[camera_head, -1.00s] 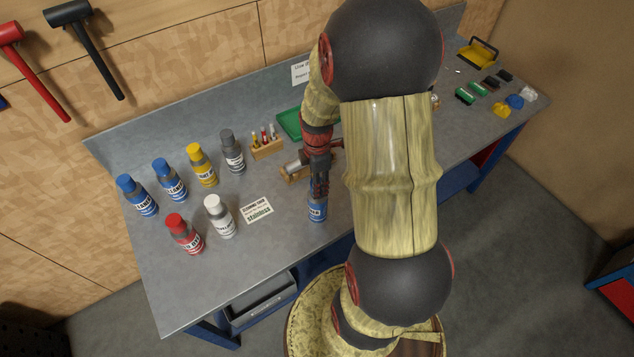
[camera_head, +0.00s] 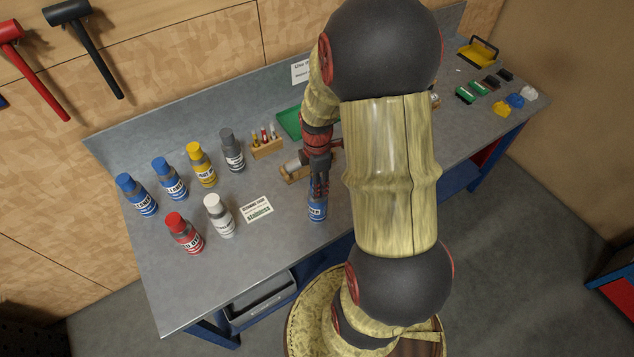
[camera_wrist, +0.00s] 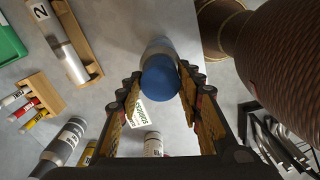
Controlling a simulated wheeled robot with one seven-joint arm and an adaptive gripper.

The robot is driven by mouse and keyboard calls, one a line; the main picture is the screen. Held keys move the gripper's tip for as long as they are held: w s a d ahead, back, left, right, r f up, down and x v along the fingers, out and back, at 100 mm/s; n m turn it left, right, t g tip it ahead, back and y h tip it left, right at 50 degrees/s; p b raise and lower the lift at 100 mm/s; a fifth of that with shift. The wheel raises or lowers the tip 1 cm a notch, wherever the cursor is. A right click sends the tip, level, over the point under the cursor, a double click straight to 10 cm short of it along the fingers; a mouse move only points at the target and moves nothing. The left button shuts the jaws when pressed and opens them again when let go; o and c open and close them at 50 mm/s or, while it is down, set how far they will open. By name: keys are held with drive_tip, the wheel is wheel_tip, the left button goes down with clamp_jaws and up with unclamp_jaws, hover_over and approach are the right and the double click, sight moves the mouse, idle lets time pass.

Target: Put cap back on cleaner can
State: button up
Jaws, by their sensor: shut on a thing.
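The blue-labelled cleaner can (camera_head: 317,210) stands upright near the front edge of the bench, below my gripper (camera_head: 318,192). In the wrist view, my gripper (camera_wrist: 160,82) is shut on a blue cap (camera_wrist: 160,80), with a finger on each side of it. The can's grey shoulder (camera_wrist: 158,46) shows just behind the cap. The cap is over or on the can's top; I cannot tell whether it is fully seated. My fingers hide part of the can's top in the head view.
A wooden holder (camera_head: 295,170) and pen block (camera_head: 266,148) stand behind, with a green tray (camera_head: 289,122). Small coloured blocks (camera_head: 501,109) lie far right.

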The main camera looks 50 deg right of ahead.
drive_tip(key=o, duration=0.8)
drive_tip(key=shift+o, duration=0.2)
drive_tip(key=o, duration=0.4)
drive_tip(key=shift+o, duration=0.4)
drive_tip(key=shift+r, duration=0.1)
drive_tip(key=shift+r+p, duration=2.6)
drive_tip(key=shift+r, duration=1.1)
drive_tip(key=c, duration=1.9)
